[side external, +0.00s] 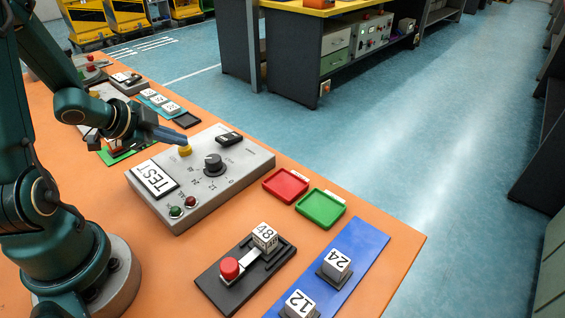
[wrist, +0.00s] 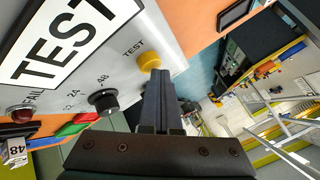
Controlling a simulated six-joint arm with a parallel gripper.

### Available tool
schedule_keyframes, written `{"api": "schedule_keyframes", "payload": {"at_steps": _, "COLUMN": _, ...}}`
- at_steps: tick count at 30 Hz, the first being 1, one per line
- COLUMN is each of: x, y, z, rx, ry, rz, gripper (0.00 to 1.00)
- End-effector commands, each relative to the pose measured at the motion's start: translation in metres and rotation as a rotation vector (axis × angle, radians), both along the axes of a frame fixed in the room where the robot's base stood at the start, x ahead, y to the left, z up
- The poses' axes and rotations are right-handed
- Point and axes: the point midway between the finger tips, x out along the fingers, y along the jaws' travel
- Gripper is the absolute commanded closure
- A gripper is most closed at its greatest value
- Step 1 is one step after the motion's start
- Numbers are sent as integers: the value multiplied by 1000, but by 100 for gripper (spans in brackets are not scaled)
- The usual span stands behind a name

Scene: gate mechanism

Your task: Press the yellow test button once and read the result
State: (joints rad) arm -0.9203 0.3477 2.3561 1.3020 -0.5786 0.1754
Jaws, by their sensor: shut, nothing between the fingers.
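The grey test box (side external: 222,185) has a white TEST plate (side external: 155,179) on top. The yellow button (side external: 185,151) is near its back edge and also shows in the wrist view (wrist: 149,61). My gripper (side external: 182,138) is shut and empty, its fingertips right at the button; in the wrist view the fingertips (wrist: 158,76) overlap its edge. I cannot tell whether they touch it or whether it is pressed. A black dial (side external: 213,162) with number marks is beside it. A green lamp (side external: 175,211) and a red lamp (side external: 190,202) are at the front; neither looks clearly lit.
A red tray (side external: 286,185) and a green tray (side external: 321,208) lie right of the box. A black fixture (side external: 227,290) with a red knob holds a cube marked 48 (side external: 265,236). Cubes marked 24 (side external: 336,263) and 12 (side external: 298,304) stand on a blue strip.

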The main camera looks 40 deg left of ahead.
Motion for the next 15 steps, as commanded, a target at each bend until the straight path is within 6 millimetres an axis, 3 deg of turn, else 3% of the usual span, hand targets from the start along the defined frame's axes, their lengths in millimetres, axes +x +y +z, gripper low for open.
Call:
{"api": "schedule_keyframes", "payload": {"at_steps": 6, "x": 0, "y": 0, "z": 12, "rx": 3, "ry": -1, "rz": -1, "gripper": 100}}
{"api": "schedule_keyframes", "payload": {"at_steps": 15, "x": 0, "y": 1, "z": 14, "rx": 2, "ry": 0, "rz": 0, "gripper": 100}}
